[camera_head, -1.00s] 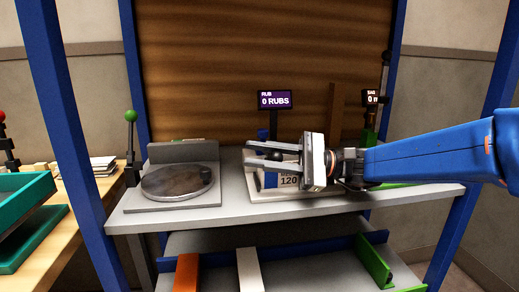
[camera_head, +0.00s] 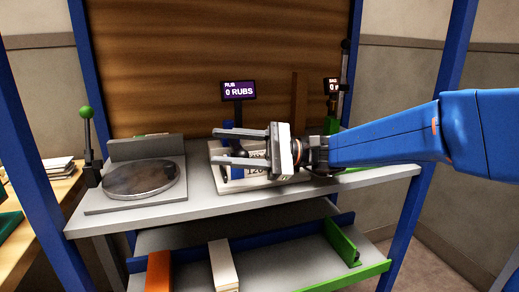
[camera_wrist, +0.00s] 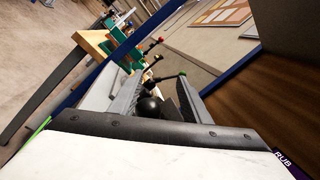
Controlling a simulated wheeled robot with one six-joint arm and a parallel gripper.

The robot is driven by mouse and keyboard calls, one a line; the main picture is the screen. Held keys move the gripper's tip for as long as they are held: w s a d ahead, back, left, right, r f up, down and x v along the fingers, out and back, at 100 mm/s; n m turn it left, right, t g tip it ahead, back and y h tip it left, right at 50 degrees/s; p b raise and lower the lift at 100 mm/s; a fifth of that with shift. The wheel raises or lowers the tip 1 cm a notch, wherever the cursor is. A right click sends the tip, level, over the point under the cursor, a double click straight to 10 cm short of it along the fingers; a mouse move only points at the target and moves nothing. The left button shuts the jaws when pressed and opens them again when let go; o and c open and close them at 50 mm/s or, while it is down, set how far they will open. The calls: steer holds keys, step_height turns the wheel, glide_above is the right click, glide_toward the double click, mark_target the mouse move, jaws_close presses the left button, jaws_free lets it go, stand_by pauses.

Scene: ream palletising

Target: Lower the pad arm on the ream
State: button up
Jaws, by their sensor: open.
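My gripper (camera_head: 216,147) points left over the rub station, its two fingers apart. In the wrist view, my gripper (camera_wrist: 150,80) has a dark round knob (camera_wrist: 150,107) between or just beyond the fingers; whether it touches them is unclear. The ream (camera_head: 258,174), white with a "120" label, lies on the bench below and behind my gripper and is partly hidden. A blue upright (camera_head: 228,126) stands behind the fingers, under the "0 RUBS" display (camera_head: 238,90). The pad arm cannot be made out clearly, as my gripper covers much of that spot.
A round turntable (camera_head: 140,179) sits on the bench at left, with a green-knobbed lever (camera_head: 86,113) beside it. A second display (camera_head: 331,86) stands at the right. Blue frame posts (camera_head: 105,105) flank the bench. A lower shelf (camera_head: 280,258) holds orange, white and green dividers.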

steer(key=v, duration=1.6)
steer(key=shift+w+d+f, duration=0.1)
steer(key=shift+w+d, duration=0.05)
steer(key=shift+d, duration=0.25)
steer(key=s+f+h, duration=0.1)
steer(key=s+f, duration=0.1)
steer(key=s+a+f+h, duration=0.1)
steer(key=s+f+h, duration=0.1)
steer(key=s, duration=0.1)
steer(key=s+f+n+h, duration=0.1)
steer(key=s+f, duration=0.1)
steer(key=s, duration=0.1)
steer(key=shift+a+f, duration=0.2)
steer(key=shift+a, duration=0.1)
steer(key=s+d+f+n+t+h, duration=0.2)
steer(key=s+d+f+h, duration=0.2)
steer(key=s+f+h, duration=0.35)
steer(key=s+d+f+n+t+h, duration=0.2)
steer(key=d+f+t+h, duration=0.1)
steer(key=d, duration=0.5)
steer(key=s+d+f+n+t+h, duration=0.2)
steer(key=d+f+h, duration=0.3)
steer(key=d, duration=0.3)
steer(key=shift+f+n+t, duration=0.3)
steer(key=shift+f+t, duration=0.05)
steer(key=shift+t, duration=0.05)
